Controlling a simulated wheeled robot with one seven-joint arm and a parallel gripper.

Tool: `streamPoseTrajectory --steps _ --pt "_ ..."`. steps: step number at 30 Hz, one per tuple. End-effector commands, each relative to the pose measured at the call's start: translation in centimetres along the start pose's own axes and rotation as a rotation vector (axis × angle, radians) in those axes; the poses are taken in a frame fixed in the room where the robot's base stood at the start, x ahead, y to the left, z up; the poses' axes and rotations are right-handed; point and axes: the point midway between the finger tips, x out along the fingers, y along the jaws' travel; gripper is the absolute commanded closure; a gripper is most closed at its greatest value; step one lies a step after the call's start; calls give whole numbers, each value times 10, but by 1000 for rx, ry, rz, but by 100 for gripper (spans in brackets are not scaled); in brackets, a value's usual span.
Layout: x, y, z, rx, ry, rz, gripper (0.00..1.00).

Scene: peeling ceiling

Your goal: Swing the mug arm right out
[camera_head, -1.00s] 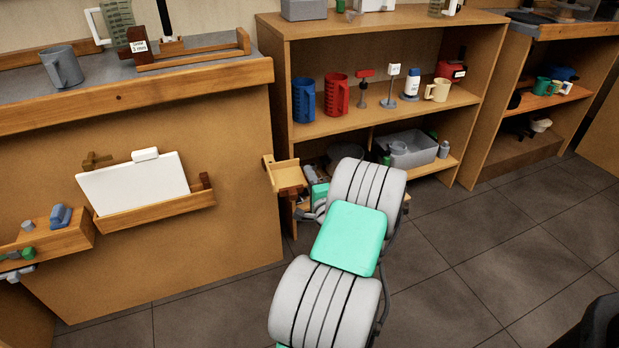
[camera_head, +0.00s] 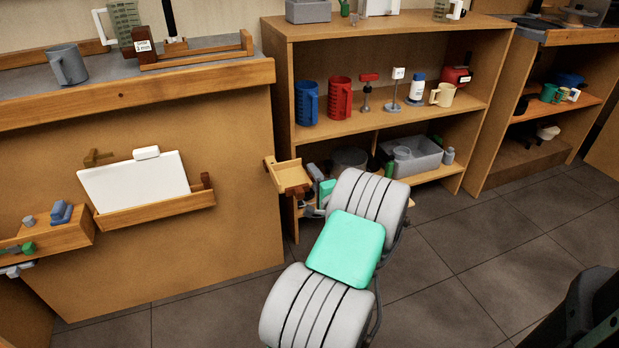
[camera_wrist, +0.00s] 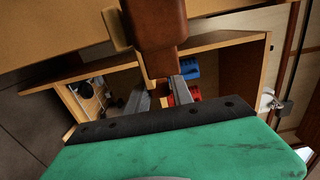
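A small wooden bracket (camera_head: 288,176) with a dark brown part at its front sticks out from the left end of the shelf unit; I take it to be the mug arm. In the wrist view the dark brown part (camera_wrist: 158,25) comes down from the top. My gripper (camera_wrist: 160,97) has its two grey fingers apart, with the brown part's narrow end between or just beyond them. I cannot tell whether they touch it. In the head view my gripper (camera_head: 316,192) is just right of the bracket, partly hidden by my arm.
A wooden counter (camera_head: 150,90) with a white board (camera_head: 135,184) stands left. Floor (camera_head: 470,250) is clear at right.

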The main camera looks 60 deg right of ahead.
Motion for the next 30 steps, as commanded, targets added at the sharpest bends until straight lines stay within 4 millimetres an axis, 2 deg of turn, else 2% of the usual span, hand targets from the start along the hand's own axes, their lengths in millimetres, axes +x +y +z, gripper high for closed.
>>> streamPoseTrajectory --steps 1,6,14,17,24,27,30 --pt "0 0 0 0 0 0 67" --pt "0 1 1 0 0 1 55" --pt "-2 1 1 1 0 2 55" --pt "-15 0 0 3 2 3 55" --pt "-63 -1 0 3 3 2 55" --pt "-75 0 1 3 2 2 55" --pt "-78 0 1 0 -1 1 55"
